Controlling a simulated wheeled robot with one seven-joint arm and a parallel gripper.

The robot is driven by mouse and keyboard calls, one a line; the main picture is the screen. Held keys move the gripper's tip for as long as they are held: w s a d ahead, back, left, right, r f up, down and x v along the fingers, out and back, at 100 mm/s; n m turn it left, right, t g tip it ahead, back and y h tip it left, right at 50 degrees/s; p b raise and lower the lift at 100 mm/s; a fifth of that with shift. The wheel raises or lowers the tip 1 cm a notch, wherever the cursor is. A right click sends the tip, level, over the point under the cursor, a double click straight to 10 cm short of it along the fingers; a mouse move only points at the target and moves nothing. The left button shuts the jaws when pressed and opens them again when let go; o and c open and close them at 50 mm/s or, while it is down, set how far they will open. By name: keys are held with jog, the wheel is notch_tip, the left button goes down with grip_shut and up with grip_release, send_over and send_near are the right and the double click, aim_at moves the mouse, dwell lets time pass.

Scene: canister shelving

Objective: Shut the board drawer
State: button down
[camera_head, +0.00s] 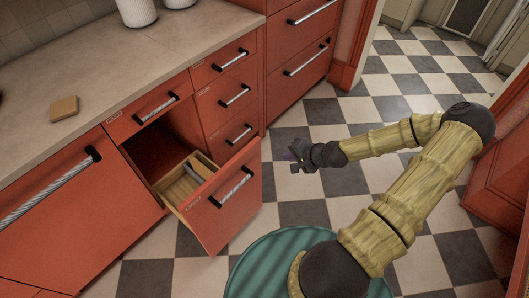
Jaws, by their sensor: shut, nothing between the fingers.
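The open drawer (224,198) is a wide red front with a dark bar handle (231,187), pulled out of the lower cabinet. Its light wooden box shows behind the front, with pale boards and a darker item inside that I cannot make out. A dark cavity shows above and behind it. My gripper (296,160) is shut and empty, to the right of the drawer front and apart from it, over the checkered floor. My arm reaches to it from the right.
Closed red drawers (233,94) stand beside and above the open one. The counter (120,60) holds a small tan block (64,108) and white canisters (137,10). The checkered floor (310,190) is clear right of the drawer. A red panel (500,180) stands at the far right.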

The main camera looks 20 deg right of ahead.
jog(key=shift+w+d, duration=0.2)
jog(key=shift+w, duration=0.05)
jog(key=p, duration=0.1)
send_near(258, 150)
jog(key=shift+d+x, duration=0.2)
jog(key=shift+x, duration=2.85)
jog(key=shift+f, duration=0.1)
